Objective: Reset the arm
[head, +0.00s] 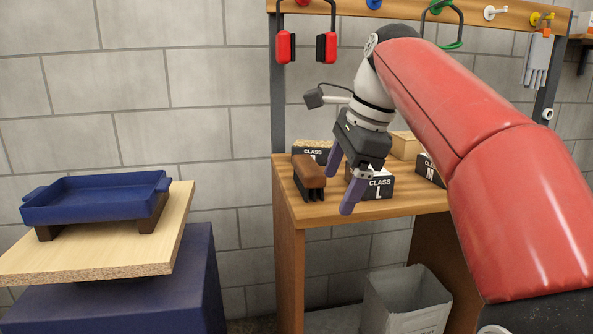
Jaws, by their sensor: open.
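My gripper (345,184) is open, with its two purple fingers spread apart and pointing down. It hangs in front of the wooden workbench (290,208), with nothing visible between the fingers. My red arm comes in from the right and bends down at the wrist. A brown-topped brush (309,172) with dark bristles stands on the bench just left of the fingers. I cannot tell whether a finger touches it. The box marked CLASS L (379,188) is behind the gripper and partly hidden by it.
At left, a blue tray (95,212) on dark feet rests on a wooden board (130,258) above a blue pedestal (150,307). Another CLASS box (313,155) and a CLASS M box (428,170) stand on the bench. Red earmuffs (284,47) hang above. A grey bin (405,300) stands below.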

